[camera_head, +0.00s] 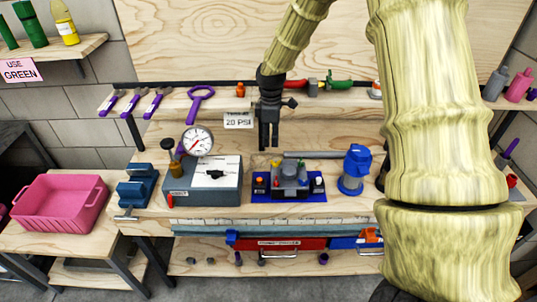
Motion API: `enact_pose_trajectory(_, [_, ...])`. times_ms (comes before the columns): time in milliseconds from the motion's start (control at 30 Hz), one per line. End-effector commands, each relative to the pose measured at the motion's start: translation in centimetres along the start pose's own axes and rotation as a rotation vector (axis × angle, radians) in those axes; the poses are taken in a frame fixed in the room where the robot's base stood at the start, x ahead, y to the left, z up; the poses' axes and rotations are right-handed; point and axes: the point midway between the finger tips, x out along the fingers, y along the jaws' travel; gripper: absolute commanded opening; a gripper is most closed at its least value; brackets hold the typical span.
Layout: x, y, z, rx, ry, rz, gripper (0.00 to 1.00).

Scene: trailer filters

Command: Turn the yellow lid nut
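A dark grey device (290,178) with several small coloured knobs stands on a blue mat (290,198) on the workbench.
A grey box (203,184) with a dial gauge (196,141) stands to the left, a blue cylinder (354,170) to the right. A grey bar (313,155) lies behind the device. A pink bin (60,205) sits far left. The shelf behind holds tools and a "20 PSI" sign (238,120).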

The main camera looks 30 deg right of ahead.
Motion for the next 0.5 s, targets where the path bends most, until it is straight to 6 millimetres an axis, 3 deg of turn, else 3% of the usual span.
enact_pose_trajectory(500, [6.0,-0.1,0.8,0.009,-0.001,-0.002,0.28])
